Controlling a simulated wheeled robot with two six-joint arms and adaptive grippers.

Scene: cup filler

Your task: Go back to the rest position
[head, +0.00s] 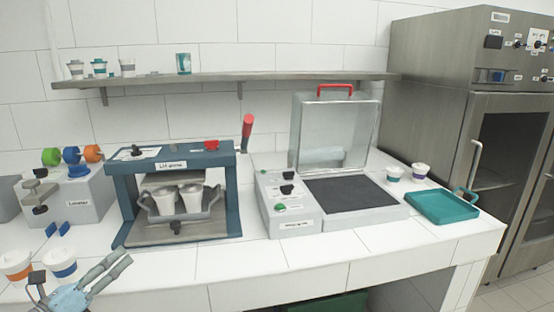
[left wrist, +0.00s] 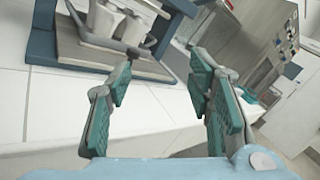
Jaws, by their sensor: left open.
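My left gripper (head: 118,268) is at the lower left in the head view, over the front part of the white counter, in front of the blue-framed machine. In the left wrist view its two fingers with teal pads (left wrist: 165,85) stand apart with nothing between them. My right gripper is not in view. Two white cups (head: 178,198) sit side by side in a grey holder inside the blue-framed machine (head: 125,200). The same cups (left wrist: 115,20) show at the top of the left wrist view.
White cups with orange (head: 16,263) and blue (head: 60,262) bands stand near the left gripper. A machine with a raised clear lid (head: 333,130) is at the middle right. A teal tray (head: 440,207) and two small cups (head: 394,174) are right of it.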

